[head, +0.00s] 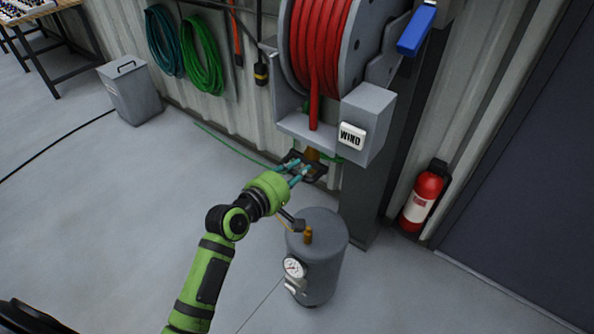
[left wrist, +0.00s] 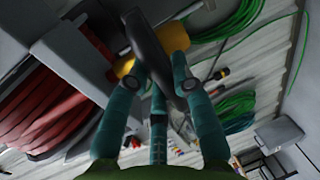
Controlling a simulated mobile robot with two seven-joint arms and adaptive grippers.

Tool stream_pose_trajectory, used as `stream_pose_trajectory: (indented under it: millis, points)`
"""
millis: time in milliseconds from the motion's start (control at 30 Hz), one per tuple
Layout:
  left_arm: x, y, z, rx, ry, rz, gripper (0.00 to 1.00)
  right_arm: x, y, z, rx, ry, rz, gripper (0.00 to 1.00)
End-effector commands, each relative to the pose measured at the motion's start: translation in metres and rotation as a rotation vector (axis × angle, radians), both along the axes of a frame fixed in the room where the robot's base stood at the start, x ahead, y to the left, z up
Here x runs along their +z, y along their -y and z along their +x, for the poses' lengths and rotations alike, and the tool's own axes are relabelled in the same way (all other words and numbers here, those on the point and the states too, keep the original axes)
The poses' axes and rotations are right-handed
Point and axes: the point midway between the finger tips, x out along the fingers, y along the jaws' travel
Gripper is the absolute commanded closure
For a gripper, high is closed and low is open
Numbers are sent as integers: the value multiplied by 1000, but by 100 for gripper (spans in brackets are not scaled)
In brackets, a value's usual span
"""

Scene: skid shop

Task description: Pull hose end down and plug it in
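The red hose (head: 312,45) is wound on a grey reel on the wall, and one strand hangs down from it. The hose end (head: 313,155) is a brass fitting with a dark crossbar, just under the reel. My left gripper (head: 297,169) has its teal fingers at this hose end. In the left wrist view the fingers close around the dark crossbar (left wrist: 152,45), with the yellow fitting (left wrist: 124,68) behind it. A grey tank (head: 330,255) stands on the floor below, with a brass port (head: 308,235) on top and a gauge. My right gripper is out of view.
A grey box marked WIND (head: 360,130) sits beside the reel, above a grey post (head: 362,205). A red extinguisher (head: 423,198) stands right. A bin (head: 130,92) and coiled green hoses (head: 203,60) are left. Floor left of the tank is clear.

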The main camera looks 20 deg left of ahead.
Motion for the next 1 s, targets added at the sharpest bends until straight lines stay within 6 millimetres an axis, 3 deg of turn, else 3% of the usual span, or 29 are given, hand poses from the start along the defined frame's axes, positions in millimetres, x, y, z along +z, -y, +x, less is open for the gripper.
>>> stream_pose_trajectory:
  millis: [200, 367, 567, 800, 1000]
  points:
    - [-6, 0, 0, 0, -3, 1, 100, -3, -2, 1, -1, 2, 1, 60]
    - [-29, 0, -1, 0, -6, 3, 100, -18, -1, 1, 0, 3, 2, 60]
    - [-87, 0, -1, -2, -12, 5, 100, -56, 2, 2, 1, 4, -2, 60]
    - [-177, 0, -2, -4, -16, 6, 100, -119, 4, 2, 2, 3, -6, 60]
    - [-236, 1, -3, -6, -15, 8, 100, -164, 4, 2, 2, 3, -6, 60]
